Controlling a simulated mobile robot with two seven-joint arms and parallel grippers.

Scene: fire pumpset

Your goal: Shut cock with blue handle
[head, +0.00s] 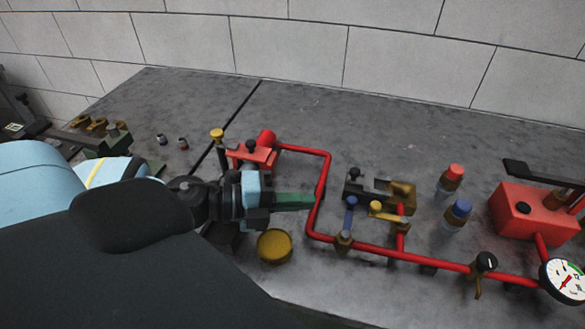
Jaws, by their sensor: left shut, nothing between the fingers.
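The cock with the blue handle (350,213) sits on the red pipe, with its brass body (343,241) at the handle's lower end. The handle points toward the back of the table, across the pipe run. My left gripper (308,201) is shut and empty. Its green fingers are left of the blue handle, apart from it, with the tips by the red pipe's left upright run. I cannot tell whether the tips touch that pipe. My right gripper is not in view.
A yellow-handled cock (387,213) stands just right of the blue one. Behind is a dark and brass fitting (380,190). A black-knobbed valve (485,262), a gauge (564,281) and a red tank (531,210) are at right. A brass disc (274,246) lies below my gripper.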

